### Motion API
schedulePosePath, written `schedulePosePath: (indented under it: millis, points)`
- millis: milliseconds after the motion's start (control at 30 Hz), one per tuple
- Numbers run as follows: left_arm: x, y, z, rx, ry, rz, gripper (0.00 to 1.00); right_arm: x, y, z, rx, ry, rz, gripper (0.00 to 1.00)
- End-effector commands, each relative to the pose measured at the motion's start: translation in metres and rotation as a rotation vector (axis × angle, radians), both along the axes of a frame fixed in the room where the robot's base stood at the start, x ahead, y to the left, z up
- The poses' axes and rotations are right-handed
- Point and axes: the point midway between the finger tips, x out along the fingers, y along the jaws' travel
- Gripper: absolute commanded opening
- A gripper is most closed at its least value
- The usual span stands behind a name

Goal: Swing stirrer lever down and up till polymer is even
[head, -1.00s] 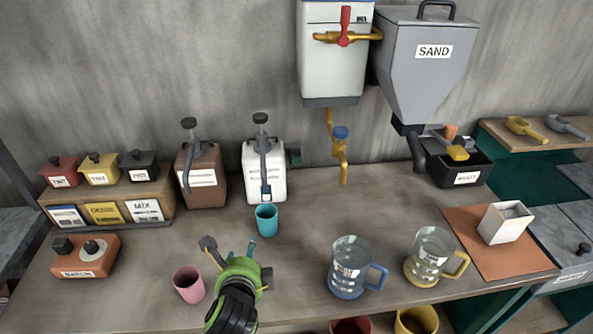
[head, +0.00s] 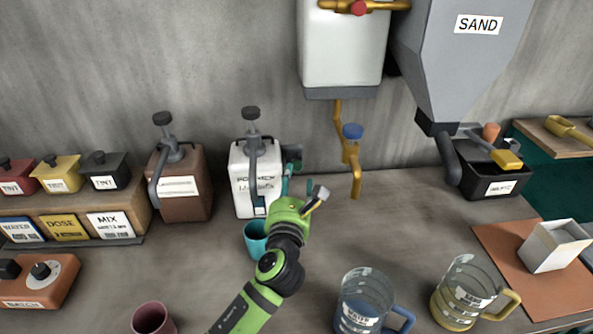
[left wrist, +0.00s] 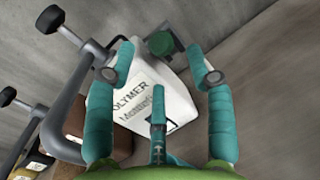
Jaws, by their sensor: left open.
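The white polymer jug (head: 256,180) stands at the back of the bench, with a dark pump on top and a spout in front. In the left wrist view the jug (left wrist: 150,100) is tilted and labelled POLYMER. A round green part on a dark bracket (left wrist: 160,43) sits at its side; it also shows in the head view (head: 293,163), and I take it for the stirrer lever's end. My left gripper (head: 302,190) is open in front of the jug's right side. My right gripper is out of view.
A teal cup (head: 255,238) stands below the spout, close beside my gripper and partly hidden by it. A brown jug (head: 180,187) is at left, and a yellow tap (head: 354,158) hangs at right. Two clear jugs (head: 363,300) (head: 463,290) stand at front right.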

Motion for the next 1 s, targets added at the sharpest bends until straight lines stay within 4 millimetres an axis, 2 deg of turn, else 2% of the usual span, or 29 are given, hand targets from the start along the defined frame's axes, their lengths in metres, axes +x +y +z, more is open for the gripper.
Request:
schedulePosePath:
  millis: [33,133,233,300,467,700,767,800,833,867,1000]
  points:
    - [0.009,0.000,0.002,-0.001,0.000,0.000,0.54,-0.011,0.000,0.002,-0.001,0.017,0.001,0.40]
    - [0.024,0.000,0.002,0.000,0.001,0.001,0.54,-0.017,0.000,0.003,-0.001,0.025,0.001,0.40]
    - [0.036,-0.001,0.001,-0.002,0.001,0.000,0.54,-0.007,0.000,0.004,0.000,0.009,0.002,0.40]
    - [0.043,0.000,0.001,-0.003,0.002,0.001,0.54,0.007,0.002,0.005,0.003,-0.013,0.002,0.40]
    - [0.050,0.000,0.001,-0.003,0.001,-0.001,0.54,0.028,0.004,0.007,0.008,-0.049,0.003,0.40]
    - [0.051,0.000,0.001,-0.003,0.001,-0.001,0.54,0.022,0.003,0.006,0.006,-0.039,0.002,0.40]
    - [0.051,0.000,0.001,-0.003,0.001,-0.001,0.34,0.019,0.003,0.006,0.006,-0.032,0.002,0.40]
    - [0.051,0.000,0.001,-0.003,0.001,-0.001,0.18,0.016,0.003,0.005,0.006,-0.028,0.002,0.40]
    - [0.051,0.000,0.000,-0.003,0.001,-0.001,0.06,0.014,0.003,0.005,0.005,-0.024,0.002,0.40]
    - [0.051,0.000,0.000,-0.003,0.001,-0.001,0.00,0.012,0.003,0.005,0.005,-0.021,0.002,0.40]
    - [0.051,0.000,0.000,-0.003,0.002,0.000,0.00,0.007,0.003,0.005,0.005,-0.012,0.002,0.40]
